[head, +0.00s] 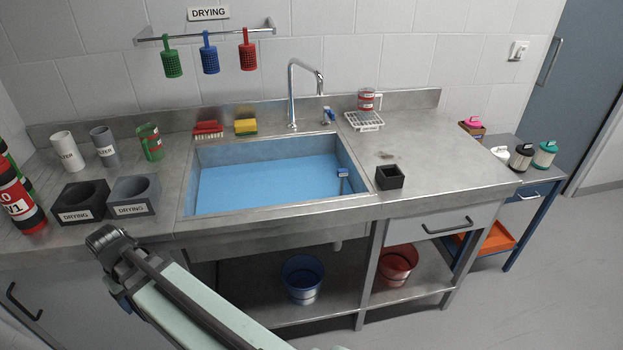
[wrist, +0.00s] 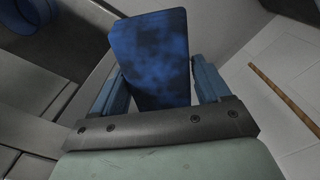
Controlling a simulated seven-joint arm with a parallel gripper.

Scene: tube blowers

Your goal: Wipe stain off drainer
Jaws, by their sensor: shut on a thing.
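The steel drainer (head: 445,155) is the flat worktop right of the sink in the head view. A small dark smudge (head: 387,155) marks it behind a black square holder. In the wrist view, my gripper (wrist: 162,85) is shut on a blue block (wrist: 152,50) with dark blotches, which looks like a cloth or sponge. The block stands between the two blue-grey fingers and sticks out beyond them. My arm crosses the lower left of the head view, but I cannot make out the held block there.
The black holder (head: 389,177) stands on the drainer near the sink edge. A white rack (head: 364,121) with a red-banded mug is at the back. The sink basin (head: 270,183) holds blue water. A yellow sponge (head: 246,127) and red brush (head: 208,129) lie behind it.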

